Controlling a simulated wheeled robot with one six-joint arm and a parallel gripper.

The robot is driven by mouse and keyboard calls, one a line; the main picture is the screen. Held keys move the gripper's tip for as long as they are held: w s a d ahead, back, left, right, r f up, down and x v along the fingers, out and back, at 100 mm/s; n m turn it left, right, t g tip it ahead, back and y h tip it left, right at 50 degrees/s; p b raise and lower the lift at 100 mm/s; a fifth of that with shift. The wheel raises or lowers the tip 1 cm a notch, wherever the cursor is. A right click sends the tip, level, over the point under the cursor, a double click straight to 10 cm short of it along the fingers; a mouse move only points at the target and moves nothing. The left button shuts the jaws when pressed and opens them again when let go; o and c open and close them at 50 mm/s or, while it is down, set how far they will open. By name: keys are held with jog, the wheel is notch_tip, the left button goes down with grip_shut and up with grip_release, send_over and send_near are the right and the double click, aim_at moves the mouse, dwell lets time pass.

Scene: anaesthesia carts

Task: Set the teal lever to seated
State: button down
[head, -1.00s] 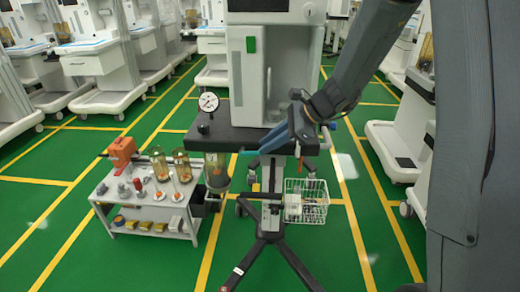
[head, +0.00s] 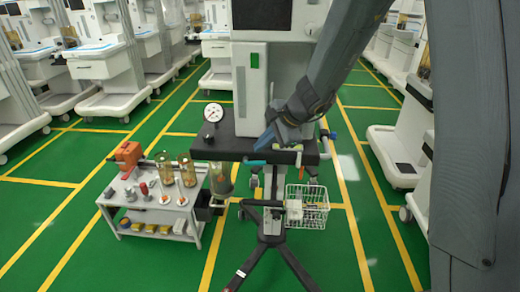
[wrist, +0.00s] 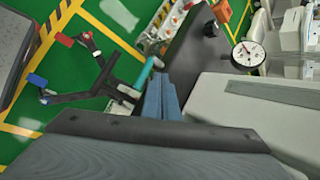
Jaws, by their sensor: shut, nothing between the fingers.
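The teal lever (head: 254,162) sticks out sideways below the front edge of the dark shelf (head: 225,146) on the middle cart. It also shows in the wrist view (wrist: 143,73), just beyond my fingertips and to their left. My gripper (head: 262,144) has blue fingers, shut and empty. It hangs over the front edge of the shelf, slightly above and right of the lever. In the wrist view the fingers (wrist: 160,98) point toward the shelf edge. I cannot tell whether they touch the lever. The lever's pivot and any seat marking are not clear.
A round gauge (head: 213,113) stands on the shelf's left end. A clear canister (head: 221,181) hangs below it. A low trolley (head: 128,224) with jars and an orange box stands left. A wire basket (head: 307,207) hangs below right.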

jog(key=s+a+r+n+t+h+p, duration=0.1)
jog(key=s+a+r+n+h+p, duration=0.25)
jog(key=n+p, duration=0.2)
jog(key=n+h+p, duration=0.4)
jog(key=n+h, duration=0.1)
jog(key=n, duration=0.2)
send_near(258, 163)
jog(key=shift+t+y, duration=0.25)
jog(key=shift+t, duration=0.15)
jog(key=x, duration=0.2)
jog(key=b+x, duration=0.1)
jog(key=x, duration=0.3)
jog(key=shift+s+d+f+b, duration=0.15)
jog(key=shift+d+f+b, duration=0.15)
jog(key=shift+d+b, duration=0.1)
